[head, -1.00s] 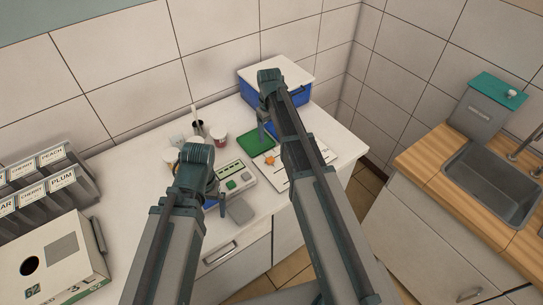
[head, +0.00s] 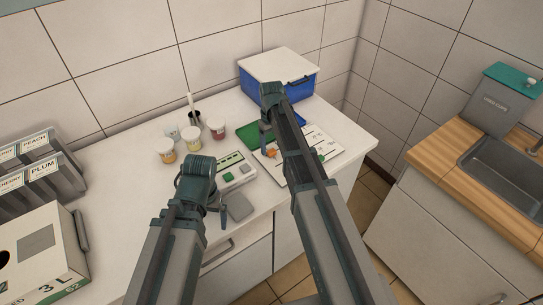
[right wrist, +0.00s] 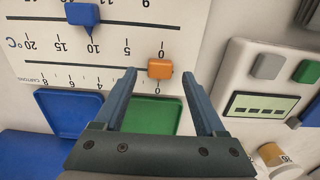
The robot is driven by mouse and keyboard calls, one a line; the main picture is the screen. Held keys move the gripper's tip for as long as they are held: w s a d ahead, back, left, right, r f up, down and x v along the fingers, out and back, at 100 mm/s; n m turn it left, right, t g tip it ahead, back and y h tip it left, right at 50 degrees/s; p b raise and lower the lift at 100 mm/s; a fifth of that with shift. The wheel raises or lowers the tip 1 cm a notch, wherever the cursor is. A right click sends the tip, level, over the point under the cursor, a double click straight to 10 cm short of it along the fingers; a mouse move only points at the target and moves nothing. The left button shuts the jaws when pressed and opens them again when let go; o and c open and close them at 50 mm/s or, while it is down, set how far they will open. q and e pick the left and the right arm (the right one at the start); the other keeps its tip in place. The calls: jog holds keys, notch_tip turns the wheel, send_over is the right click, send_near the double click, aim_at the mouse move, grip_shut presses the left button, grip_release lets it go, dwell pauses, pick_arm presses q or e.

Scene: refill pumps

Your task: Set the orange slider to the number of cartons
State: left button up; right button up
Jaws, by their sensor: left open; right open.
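The orange slider (right wrist: 160,68) sits on the white scale board (right wrist: 60,55), near the 0 end of the scale marked CARTONS. It also shows in the head view (head: 271,153). My right gripper (right wrist: 160,75) is open, with its fingertips on either side of the slider in the right wrist view; I cannot tell whether they touch it. In the head view my right gripper (head: 266,137) is over the board's left edge. My left gripper (head: 219,207) is open near the counter's front edge, beside the grey device. I cannot tell which things are the cartons.
A blue slider (right wrist: 83,14) sits near 10 on the °C scale. A green tray (right wrist: 152,115) and a blue tray (right wrist: 62,112) adjoin the board. A device with buttons (head: 236,171), several cups (head: 192,138), a lidded blue box (head: 280,82) and labelled bins (head: 42,178) stand on the counter.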

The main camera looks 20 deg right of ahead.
notch_tip(320, 180, down, 2)
jog(key=shift+f+b, duration=0.1)
jog(key=shift+b, duration=0.55)
grip_shut()
jog(key=shift+d, duration=0.1)
dwell(0.9)
